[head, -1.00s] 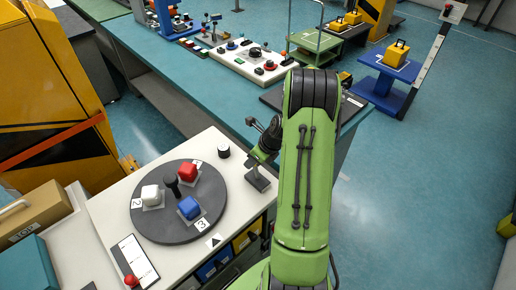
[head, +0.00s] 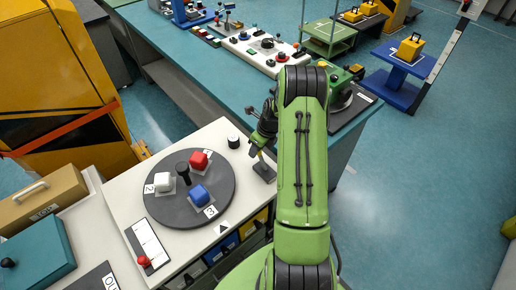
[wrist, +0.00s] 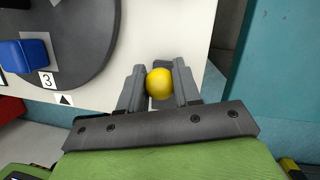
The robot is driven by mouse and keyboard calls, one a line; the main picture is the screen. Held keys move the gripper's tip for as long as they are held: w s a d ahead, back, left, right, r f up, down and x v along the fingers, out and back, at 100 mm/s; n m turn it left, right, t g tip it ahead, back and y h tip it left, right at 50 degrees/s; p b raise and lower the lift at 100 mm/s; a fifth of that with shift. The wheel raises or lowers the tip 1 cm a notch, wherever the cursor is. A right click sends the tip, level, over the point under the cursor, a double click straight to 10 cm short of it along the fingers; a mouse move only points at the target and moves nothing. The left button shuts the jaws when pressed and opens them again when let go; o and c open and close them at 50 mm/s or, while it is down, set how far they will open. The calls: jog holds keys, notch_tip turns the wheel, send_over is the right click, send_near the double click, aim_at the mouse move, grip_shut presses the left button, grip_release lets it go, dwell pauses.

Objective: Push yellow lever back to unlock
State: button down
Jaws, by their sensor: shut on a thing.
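The yellow lever's round knob (wrist: 160,84) shows in the wrist view between the two grey fingers of my gripper (wrist: 160,88). The fingers are shut on it, one on each side. In the head view, my gripper (head: 262,140) is at the right edge of the white bench, above the lever's grey base plate (head: 264,171). The knob is hidden there behind my gripper, and the lever's exact tilt is hard to tell.
A dark turntable (head: 222,196) with red (head: 199,161), blue (head: 200,195) and white cubes lies left of the lever. A black knob (head: 233,142) stands nearby. A teal table (head: 190,78) with devices is behind, and open floor lies to the right.

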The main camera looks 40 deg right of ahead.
jog(key=shift+w+a+r, duration=0.15)
jog(key=shift+w, duration=0.15)
jog(key=c, duration=1.2)
grip_release()
jog(key=o, duration=0.3)
jog(key=shift+w+f, duration=0.15)
jog(key=shift+f, duration=0.05)
jog(key=shift+o, duration=0.2)
jog(key=shift+s+r, duration=0.15)
jog(key=shift+s, duration=0.05)
jog(key=v, duration=1.5)
jog(key=shift+r, duration=0.25)
